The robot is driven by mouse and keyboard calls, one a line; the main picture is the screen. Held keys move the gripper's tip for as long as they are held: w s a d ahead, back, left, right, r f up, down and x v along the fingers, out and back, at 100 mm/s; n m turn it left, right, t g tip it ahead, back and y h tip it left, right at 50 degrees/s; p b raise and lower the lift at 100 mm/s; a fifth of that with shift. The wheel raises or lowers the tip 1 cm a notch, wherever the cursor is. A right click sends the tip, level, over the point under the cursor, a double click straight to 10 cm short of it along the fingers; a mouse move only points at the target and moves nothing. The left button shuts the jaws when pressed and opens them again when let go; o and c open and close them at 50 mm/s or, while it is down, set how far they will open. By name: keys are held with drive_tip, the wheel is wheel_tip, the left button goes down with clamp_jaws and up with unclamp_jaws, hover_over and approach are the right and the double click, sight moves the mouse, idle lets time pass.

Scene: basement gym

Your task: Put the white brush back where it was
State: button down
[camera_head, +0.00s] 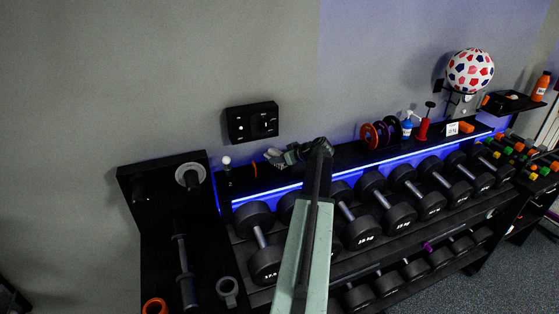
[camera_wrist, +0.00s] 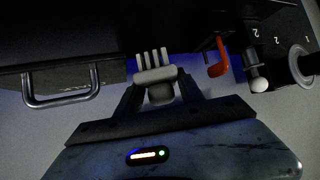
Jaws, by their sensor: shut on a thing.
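The white brush (camera_head: 273,157) is at the end of my gripper (camera_head: 283,157) in the head view, just above the black top shelf (camera_head: 240,183). In the wrist view the brush (camera_wrist: 154,76) sits between the jaws of my gripper (camera_wrist: 161,96), its several pale bristles or prongs pointing up in the picture. The jaws are shut on its rounded grey base. My arm hides part of the shelf behind it. I cannot tell whether the brush touches the shelf.
A black wall box (camera_head: 252,121) hangs above the shelf. Orange and purple discs (camera_head: 380,134), a blue-white bottle (camera_head: 407,126) and a red pump (camera_head: 424,124) stand right. Dumbbells (camera_head: 369,225) fill the rack below.

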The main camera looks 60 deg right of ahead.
drive_tip(key=shift+f+b, duration=0.5)
drive_tip(key=shift+f, duration=0.1)
drive_tip(key=c, duration=0.7)
unclamp_jaws()
drive_tip(key=shift+r, duration=0.1)
drive_tip(key=shift+r+p, duration=0.45)
drive_tip(key=shift+p, duration=0.1)
drive_tip(key=p+v, duration=0.6)
drive_tip(key=v, duration=0.6)
drive_tip(key=shift+r+p, duration=0.2)
drive_tip(key=shift+p, duration=0.2)
drive_tip(key=shift+w, duration=0.1)
